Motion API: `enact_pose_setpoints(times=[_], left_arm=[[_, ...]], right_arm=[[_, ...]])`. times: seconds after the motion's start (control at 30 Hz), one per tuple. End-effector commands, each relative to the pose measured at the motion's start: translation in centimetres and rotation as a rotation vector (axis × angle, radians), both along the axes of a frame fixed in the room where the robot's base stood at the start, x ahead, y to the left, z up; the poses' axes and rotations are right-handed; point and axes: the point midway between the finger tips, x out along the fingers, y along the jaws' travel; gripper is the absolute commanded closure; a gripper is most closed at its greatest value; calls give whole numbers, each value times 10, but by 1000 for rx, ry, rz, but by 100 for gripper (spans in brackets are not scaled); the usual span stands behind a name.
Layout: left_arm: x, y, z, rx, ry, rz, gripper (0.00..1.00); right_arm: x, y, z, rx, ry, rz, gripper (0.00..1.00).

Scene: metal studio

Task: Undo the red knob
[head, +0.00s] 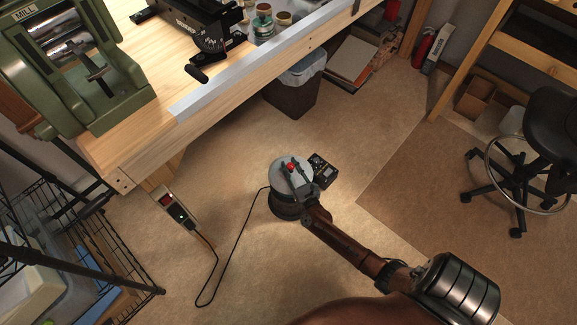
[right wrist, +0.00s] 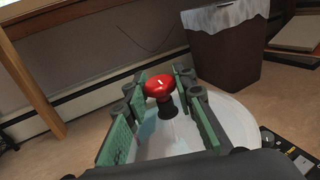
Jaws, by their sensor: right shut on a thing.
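The red knob (head: 291,166) sits on a black stem on the pale round top (head: 279,180) of a dark drum-shaped device (head: 284,207) on the floor. In the right wrist view the knob (right wrist: 159,86) has a small white mark on its face and stands between two green-padded fingers. My right gripper (head: 293,172) reaches down from the lower right and is shut on the red knob (right wrist: 160,90). Where the pads touch the knob is hard to see. My left gripper is in neither view.
A black control box (head: 322,171) stands against the device's right side. A dark cable (head: 238,238) runs left to a power strip (head: 176,208). A waste bin (head: 296,88) stands behind, under the wooden bench (head: 152,130). Open floor lies right, before a stool (head: 543,140).

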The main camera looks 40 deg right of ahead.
Motion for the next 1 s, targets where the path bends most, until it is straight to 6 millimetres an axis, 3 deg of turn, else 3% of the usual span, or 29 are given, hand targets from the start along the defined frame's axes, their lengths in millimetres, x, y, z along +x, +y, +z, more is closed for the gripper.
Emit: enact_pose_setpoints(times=[0.5,0.53,0.77,1.0], left_arm=[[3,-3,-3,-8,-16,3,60],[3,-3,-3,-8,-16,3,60],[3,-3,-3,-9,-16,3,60],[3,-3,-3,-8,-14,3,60]], right_arm=[[0,0,0,0,1,20,100],[0,0,0,0,1,20,74],[0,0,0,0,1,20,58],[0,0,0,0,0,20,57]])
